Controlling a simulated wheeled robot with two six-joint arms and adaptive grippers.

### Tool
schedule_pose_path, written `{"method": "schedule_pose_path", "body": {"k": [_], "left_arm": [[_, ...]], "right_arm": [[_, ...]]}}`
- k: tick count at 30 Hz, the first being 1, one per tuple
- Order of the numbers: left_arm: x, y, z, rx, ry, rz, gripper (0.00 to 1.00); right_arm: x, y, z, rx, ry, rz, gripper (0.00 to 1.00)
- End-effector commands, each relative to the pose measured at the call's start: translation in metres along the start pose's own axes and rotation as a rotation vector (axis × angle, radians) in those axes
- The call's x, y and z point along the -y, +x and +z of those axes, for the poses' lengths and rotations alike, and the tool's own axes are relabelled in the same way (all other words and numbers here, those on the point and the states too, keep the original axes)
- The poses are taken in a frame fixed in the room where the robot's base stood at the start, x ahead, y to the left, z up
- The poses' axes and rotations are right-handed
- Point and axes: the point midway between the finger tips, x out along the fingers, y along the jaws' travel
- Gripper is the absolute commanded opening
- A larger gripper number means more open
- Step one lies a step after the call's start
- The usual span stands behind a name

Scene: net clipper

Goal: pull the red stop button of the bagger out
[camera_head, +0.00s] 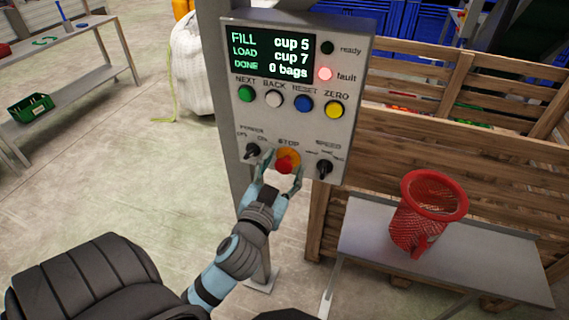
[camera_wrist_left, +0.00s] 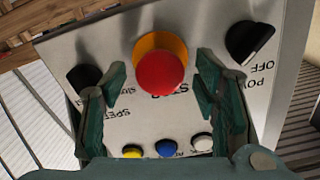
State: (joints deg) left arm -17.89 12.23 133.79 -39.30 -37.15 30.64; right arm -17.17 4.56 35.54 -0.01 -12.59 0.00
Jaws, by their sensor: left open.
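The red stop button (camera_head: 286,164) sits on an orange-yellow base low on the grey control panel (camera_head: 343,110) of the bagger. It also shows large in the left wrist view (camera_wrist_left: 160,75). My left gripper (camera_head: 283,168) is at the button, its open fingers on either side of it. In the left wrist view the left gripper's (camera_wrist_left: 160,75) fingertips stand apart from the red cap, with gaps on both sides. The panel's display reads FILL cup 5, LOAD cup 7, DONE 0 bags. The fault lamp (camera_head: 324,74) is lit red and the ready lamp (camera_head: 327,47) is dark. My right gripper is not in view.
Black knobs for power (camera_head: 252,150) and speed (camera_head: 324,167) flank the stop button closely. A row of coloured buttons is above.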

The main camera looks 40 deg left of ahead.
Motion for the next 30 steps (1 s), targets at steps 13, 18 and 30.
{"method": "schedule_pose_path", "body": {"k": [13,18,30], "left_arm": [[0.0002,0.0153,0.0001,0.001,-0.001,0.000,0.51],[0.0002,0.0152,0.0001,0.001,-0.001,0.000,0.23],[-0.0023,0.0142,-0.0009,0.002,-0.002,-0.001,0.00]], "right_arm": [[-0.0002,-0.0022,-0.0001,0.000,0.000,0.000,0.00],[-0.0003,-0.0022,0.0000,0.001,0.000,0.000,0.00],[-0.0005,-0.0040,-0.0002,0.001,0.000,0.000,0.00]]}}
